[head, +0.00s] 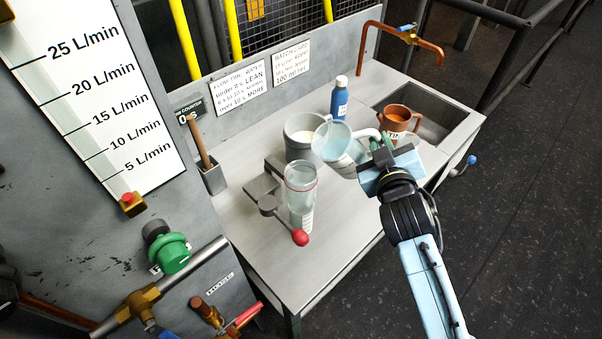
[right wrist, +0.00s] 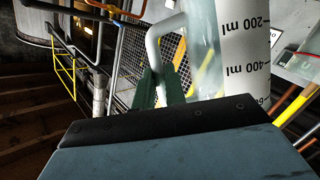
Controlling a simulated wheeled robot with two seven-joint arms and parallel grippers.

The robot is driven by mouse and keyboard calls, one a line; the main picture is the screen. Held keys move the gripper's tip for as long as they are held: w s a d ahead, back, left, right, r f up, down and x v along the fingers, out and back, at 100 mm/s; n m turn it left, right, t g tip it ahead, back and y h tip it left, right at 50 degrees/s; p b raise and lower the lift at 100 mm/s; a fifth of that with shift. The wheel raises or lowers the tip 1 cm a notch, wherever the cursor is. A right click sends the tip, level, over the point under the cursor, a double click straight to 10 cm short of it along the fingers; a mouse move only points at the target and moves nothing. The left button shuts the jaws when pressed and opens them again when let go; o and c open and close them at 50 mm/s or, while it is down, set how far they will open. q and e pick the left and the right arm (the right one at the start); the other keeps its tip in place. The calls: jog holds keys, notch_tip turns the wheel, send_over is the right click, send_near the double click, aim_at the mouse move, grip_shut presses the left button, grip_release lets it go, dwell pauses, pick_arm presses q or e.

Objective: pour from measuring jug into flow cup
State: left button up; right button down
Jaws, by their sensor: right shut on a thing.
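My right gripper (head: 378,148) is shut on the white handle of the measuring jug (head: 350,158) and holds it above the bench. The jug is tilted, its round, pale-blue mouth towards the left. In the right wrist view the handle (right wrist: 163,45) lies between the fingers, and the jug's side (right wrist: 243,45) shows ml marks. A clear vessel with a red rim, apparently the flow cup (head: 300,180), stands upright in a grey bracket, lower left of the jug and apart from it. A marked clear part shows below it. I see no stream between them. My left gripper is not in view.
A grey pot (head: 294,150) with pale contents stands just behind the jug. A red-knobbed lever (head: 300,238) sticks out before the cup. The bench front (head: 345,230) is clear.

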aim_at(373, 132)
jog(key=shift+s+a+r+n, duration=0.15)
jog(key=shift+r, duration=0.25)
jog(key=shift+s+a+r+n, duration=0.1)
jog(key=shift+a+r+n, duration=0.05)
jog(key=shift+r, duration=0.2)
jog(key=shift+a+t, duration=0.1)
jog(key=shift+t, duration=0.2)
jog(key=shift+r+b, duration=0.1)
jog(key=shift+b, duration=0.2)
jog(key=shift+s+a+r+n+t+b, duration=0.1)
jog(key=shift+a+r+n+t+b, duration=0.1)
jog(key=shift+r+n+b, duration=0.15)
jog(key=shift+s+a+r+n+t+b, duration=0.1)
jog(key=shift+a+r+n+t+b, duration=0.1)
jog(key=shift+r+n+b, duration=0.15)
jog(key=shift+s+a+n+t+b, duration=0.2)
jog(key=shift+a+n+t+b, duration=0.3)
jog(key=shift+b, duration=0.85)
jog(key=shift+s+r+n+b, duration=0.15)
jog(key=shift+r+n+b, duration=0.25)
jog(key=shift+r, duration=0.05)
jog(key=shift+s+a+r+n+t, duration=0.1)
jog(key=shift+a+r+n+t, duration=0.1)
jog(key=shift+r+n+t, duration=0.1)
jog(key=shift+a+r+b, duration=0.15)
jog(key=shift+b, duration=0.25)
jog(key=shift+s+a+r+n+t, duration=0.25)
jog(key=shift+n+t, duration=0.15)
jog(key=shift+n, duration=0.1)
dwell(0.9)
